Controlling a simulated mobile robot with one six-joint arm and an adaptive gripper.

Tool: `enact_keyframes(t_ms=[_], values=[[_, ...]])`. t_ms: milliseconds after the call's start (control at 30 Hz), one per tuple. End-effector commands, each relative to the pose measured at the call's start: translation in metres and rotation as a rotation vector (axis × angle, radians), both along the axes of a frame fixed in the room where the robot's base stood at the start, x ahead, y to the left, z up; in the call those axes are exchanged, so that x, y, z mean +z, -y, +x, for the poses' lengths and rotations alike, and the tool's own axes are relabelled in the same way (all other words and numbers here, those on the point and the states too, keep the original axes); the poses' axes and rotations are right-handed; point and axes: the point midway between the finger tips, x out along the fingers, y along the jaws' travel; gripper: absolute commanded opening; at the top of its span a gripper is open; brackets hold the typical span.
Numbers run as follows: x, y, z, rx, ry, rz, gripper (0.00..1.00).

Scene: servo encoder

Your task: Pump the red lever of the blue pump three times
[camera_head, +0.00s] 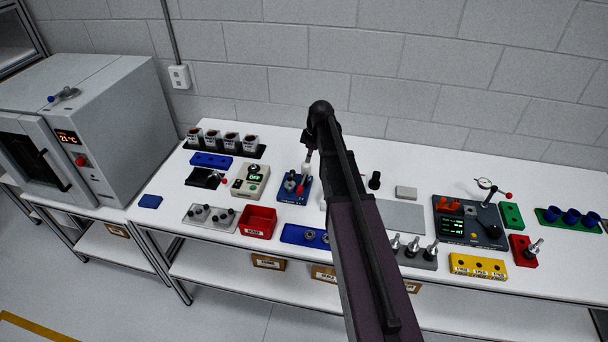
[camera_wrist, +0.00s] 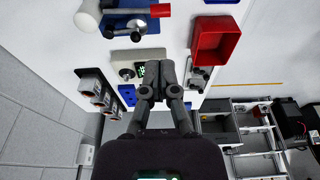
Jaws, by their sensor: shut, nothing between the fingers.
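The blue pump (camera_head: 284,196) stands on the white bench left of my arm, with metal parts on its blue base. Its red lever tip (camera_head: 299,189) faces the front of the bench. In the wrist view, the pump's blue base (camera_wrist: 122,22) is at the top, cut by the frame edge, and the red tip (camera_wrist: 160,10) sits on a grey rod. My gripper (camera_wrist: 159,72) is shut and empty, its fingertips apart from the lever in this view. In the head view, my arm hides the right side of the pump area, and the fingertips are hard to make out.
A grey box with a green display (camera_head: 250,181) stands left of the pump. A red bin (camera_head: 258,222) and a blue tray (camera_head: 296,234) lie in front. A black rack of cups (camera_head: 229,145) is behind left. A grey oven (camera_head: 100,120) stands at the far left.

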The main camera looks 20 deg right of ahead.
Motion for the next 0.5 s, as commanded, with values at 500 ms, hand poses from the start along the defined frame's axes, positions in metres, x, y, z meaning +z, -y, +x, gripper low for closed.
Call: enact_keyframes(t_ms=[500], values=[[-0.031,-0.005,0.003,0.001,0.000,0.000,0.00]])
